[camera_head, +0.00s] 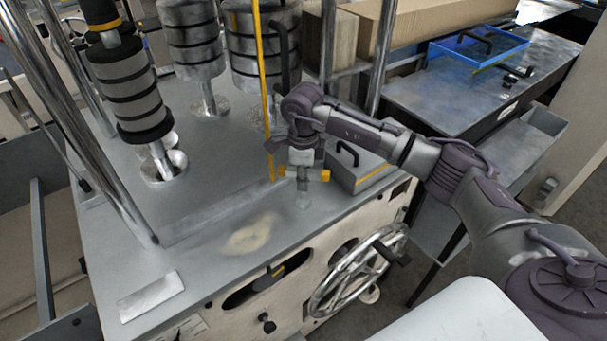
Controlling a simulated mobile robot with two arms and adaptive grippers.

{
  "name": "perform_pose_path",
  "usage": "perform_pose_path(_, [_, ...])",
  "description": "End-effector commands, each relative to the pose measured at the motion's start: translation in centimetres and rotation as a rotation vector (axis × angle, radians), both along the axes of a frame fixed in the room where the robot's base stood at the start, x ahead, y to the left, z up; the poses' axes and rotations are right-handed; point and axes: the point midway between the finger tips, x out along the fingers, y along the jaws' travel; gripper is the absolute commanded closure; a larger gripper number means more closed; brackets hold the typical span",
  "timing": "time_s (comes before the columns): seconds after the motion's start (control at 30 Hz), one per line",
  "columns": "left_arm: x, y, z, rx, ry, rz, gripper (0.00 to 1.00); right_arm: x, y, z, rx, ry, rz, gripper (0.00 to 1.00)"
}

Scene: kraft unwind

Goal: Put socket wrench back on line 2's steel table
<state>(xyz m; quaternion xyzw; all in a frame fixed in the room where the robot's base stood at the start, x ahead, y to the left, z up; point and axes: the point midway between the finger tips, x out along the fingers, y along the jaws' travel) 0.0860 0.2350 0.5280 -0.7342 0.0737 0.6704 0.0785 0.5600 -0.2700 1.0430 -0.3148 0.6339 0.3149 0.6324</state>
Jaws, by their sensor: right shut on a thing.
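My right gripper (298,173) is over the front part of a grey steel machine top (205,225), pointing down. It is shut on a small pale grey thing (303,198), mostly hidden by the fingers. I cannot tell whether this is the socket wrench or whether it touches the surface. A dark steel table (425,95) stands at the upper right with a blue tray (478,46) and small black items (516,73) on it. I cannot tell which surface is line 2's. My left gripper is not in view.
Ringed metal cylinders (130,85) and chrome posts (75,120) rise from the machine top. A thin yellow bar (262,75) stands close left of my gripper. A grey box with a black handle (362,172) sits right of it. A handwheel (352,272) projects at the front.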

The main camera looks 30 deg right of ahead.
Motion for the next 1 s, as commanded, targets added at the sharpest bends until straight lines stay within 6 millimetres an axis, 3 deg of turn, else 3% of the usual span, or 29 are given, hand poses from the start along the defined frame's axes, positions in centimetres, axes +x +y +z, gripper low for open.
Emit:
perform_pose_path(0.27, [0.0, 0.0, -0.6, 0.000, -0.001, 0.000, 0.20, 0.0, 0.0, -0.4, 0.000, -0.001, 0.000, 1.00])
perform_pose_path(0.3, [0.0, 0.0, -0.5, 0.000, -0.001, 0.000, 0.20, 0.0, 0.0, -0.4, 0.000, 0.000, 0.000, 0.78])
perform_pose_path(0.43, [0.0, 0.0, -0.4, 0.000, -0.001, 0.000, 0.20, 0.0, 0.0, -0.3, 0.000, 0.000, 0.000, 0.56])
perform_pose_path(0.83, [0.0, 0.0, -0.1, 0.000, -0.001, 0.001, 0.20, 0.1, 0.0, 0.3, 0.001, -0.002, 0.000, 0.56])
perform_pose_path(1.0, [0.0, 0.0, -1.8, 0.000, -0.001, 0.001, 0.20, 0.2, 0.0, 2.9, 0.001, -0.007, -0.001, 0.56])
